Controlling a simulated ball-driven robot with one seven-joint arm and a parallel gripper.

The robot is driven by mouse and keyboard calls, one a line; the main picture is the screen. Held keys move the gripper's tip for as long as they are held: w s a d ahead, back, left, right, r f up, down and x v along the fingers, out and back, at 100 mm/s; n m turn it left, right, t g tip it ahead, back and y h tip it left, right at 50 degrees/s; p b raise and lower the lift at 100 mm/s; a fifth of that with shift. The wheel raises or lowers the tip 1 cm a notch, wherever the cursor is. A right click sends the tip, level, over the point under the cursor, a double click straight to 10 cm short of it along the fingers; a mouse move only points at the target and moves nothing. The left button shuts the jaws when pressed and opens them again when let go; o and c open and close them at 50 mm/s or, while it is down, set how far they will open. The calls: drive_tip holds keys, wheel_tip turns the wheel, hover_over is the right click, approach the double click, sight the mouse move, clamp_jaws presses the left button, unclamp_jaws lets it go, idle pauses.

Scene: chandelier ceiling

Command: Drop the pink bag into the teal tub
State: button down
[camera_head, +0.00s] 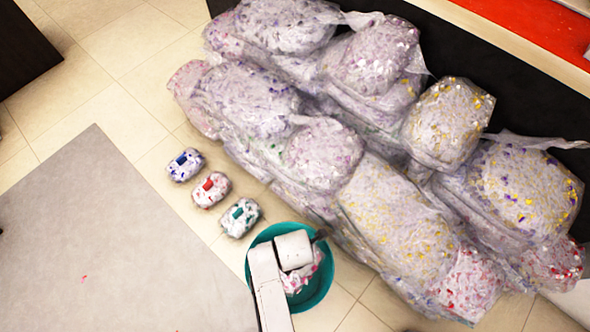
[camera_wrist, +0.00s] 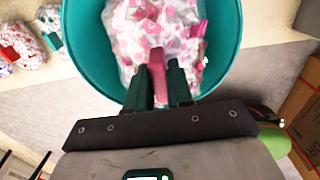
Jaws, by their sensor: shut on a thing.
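The teal tub (camera_head: 326,287) stands on the tiled floor in the head view, partly covered by my arm. The pink bag (camera_head: 300,282) shows within the tub's outline beside my wrist. In the wrist view the clear bag with pink and white bits (camera_wrist: 155,35) lies inside the outline of the tub's rim (camera_wrist: 228,45). My gripper (camera_wrist: 158,78) is shut on the bag's pink tab, with one dark finger on each side of it. I cannot tell whether the bag touches the tub's bottom. The fingertips are hidden in the head view.
Three small bags with blue (camera_head: 185,165), red (camera_head: 211,189) and green (camera_head: 240,217) tabs lie in a row on the floor beside the tub. A large heap of stuffed clear bags (camera_head: 400,220) stands close on the tub's right. A grey mat-like surface (camera_head: 110,240) is at left.

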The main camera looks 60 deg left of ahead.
drive_tip(key=shift+f+b, duration=0.3)
drive_tip(key=shift+f, duration=0.3)
drive_tip(key=c, duration=0.9)
unclamp_jaws()
drive_tip(key=shift+r, duration=0.1)
wheel_tip(320, 180, up, 11)
drive_tip(key=p, duration=0.4)
drive_tip(key=shift+f+p, duration=0.2)
drive_tip(key=shift+p, duration=0.1)
